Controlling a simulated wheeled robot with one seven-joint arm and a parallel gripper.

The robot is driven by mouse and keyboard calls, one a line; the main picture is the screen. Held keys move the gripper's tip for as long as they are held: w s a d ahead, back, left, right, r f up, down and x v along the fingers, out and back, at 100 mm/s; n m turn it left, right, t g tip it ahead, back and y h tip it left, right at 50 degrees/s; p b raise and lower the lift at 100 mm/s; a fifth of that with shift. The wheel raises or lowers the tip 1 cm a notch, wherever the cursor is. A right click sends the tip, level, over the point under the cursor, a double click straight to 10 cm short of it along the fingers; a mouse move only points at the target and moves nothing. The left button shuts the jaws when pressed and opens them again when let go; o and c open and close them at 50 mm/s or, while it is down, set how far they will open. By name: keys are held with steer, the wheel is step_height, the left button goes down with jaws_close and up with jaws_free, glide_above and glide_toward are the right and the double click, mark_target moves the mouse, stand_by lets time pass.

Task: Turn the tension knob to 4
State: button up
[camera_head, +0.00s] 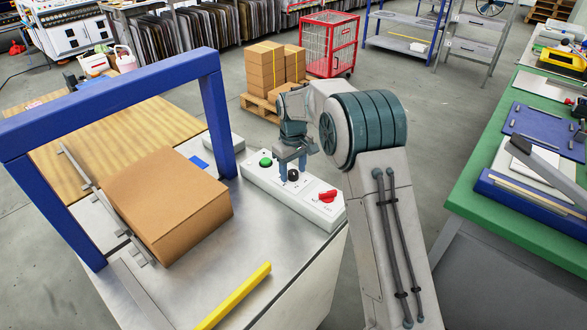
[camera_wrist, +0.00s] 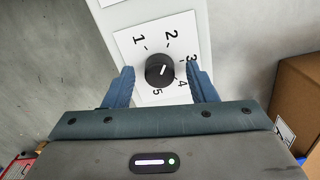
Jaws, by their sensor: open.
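The tension knob (camera_wrist: 158,71) is black and round, on a white dial plate (camera_wrist: 137,62) marked 1 to 5. Its short white mark slants up and right in the wrist view, toward the side of 2 and 3. The 4 is at the dial's lower right, close to my right finger. My gripper (camera_wrist: 160,69) is open, with one blue finger on each side of the knob and a visible gap on both sides. In the head view my gripper (camera_head: 292,166) points down over the control box (camera_head: 256,183), with the black knob (camera_head: 293,175) at its fingertips.
The control box also carries a green button (camera_head: 265,162) and a red switch (camera_head: 327,196). A cardboard box (camera_head: 165,200) lies under the blue gantry frame (camera_head: 110,98). A yellow bar (camera_head: 235,296) lies at the table's front. A green bench (camera_head: 470,205) stands to the right.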

steer(key=c, duration=1)
steer(key=m, duration=0.5)
steer(key=shift+r+m, duration=0.1)
steer(key=shift+m, duration=0.3)
steer(key=m+p, duration=0.1)
steer(key=m, duration=0.4)
steer(key=m+p, duration=0.1)
steer(key=m, duration=0.4)
steer(key=shift+m, duration=0.4)
steer(key=m, duration=0.5)
steer(key=shift+p, duration=0.4)
